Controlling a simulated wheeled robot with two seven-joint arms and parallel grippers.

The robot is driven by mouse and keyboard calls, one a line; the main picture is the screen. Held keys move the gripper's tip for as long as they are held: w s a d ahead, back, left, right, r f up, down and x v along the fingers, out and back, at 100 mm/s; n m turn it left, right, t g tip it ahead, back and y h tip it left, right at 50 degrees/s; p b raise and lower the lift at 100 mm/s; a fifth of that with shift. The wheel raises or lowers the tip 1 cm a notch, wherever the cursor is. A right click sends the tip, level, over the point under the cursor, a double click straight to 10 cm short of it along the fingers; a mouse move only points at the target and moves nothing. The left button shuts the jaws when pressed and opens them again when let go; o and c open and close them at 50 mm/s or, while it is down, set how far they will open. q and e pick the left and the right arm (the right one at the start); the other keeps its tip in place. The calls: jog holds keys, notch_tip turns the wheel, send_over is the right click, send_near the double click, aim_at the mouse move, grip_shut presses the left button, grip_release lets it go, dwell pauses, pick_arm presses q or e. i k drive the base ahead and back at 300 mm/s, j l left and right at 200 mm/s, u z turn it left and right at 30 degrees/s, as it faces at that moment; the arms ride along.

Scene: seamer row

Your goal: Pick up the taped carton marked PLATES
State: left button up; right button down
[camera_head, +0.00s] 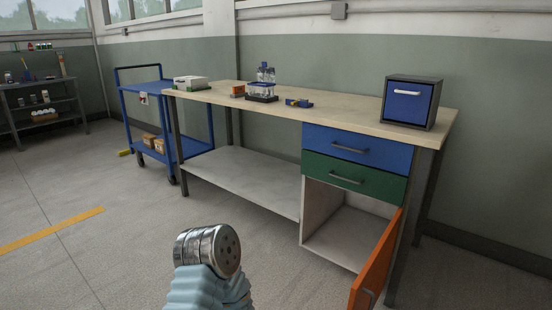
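Two small brown cartons, one on the left (148,140) and one on the right (160,146), sit on the lower shelf of the blue cart (190,147) at the left end of the workbench. They are too small to read any marking or tell any tape, so I cannot say whether either is the PLATES carton. A pale blue and metal part of one of my arms rises at the bottom of the head view, well short of the cart. No gripper fingers show, for the left or the right.
The workbench (350,113) holds a small blue-fronted cabinet (407,102), a white box (190,83) and bottles (266,73). Its orange door (377,262) hangs open to the front right. A dark shelf rack (42,103) stands far left. The floor before the cart is clear.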

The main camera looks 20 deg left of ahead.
aim_at(147, 139)
jog(key=i+j, duration=0.2)
jog(key=j, duration=0.8)
jog(key=i+j+u, duration=0.1)
jog(key=j, duration=0.9)
jog(key=i+j+u, duration=0.1)
jog(key=i+j, duration=0.25)
jog(key=j, duration=0.65)
jog(key=i+j, duration=0.3)
jog(key=j, duration=0.65)
jog(key=i+j+u, duration=0.1)
jog(key=i+j, duration=0.2)
jog(key=j, duration=0.65)
jog(key=i+j, duration=0.3)
jog(key=j, duration=0.65)
jog(key=i+j+u, duration=0.15)
jog(key=i+j, duration=0.15)
jog(key=j, duration=0.65)
jog(key=i+j, duration=0.4)
jog(key=j, duration=0.5)
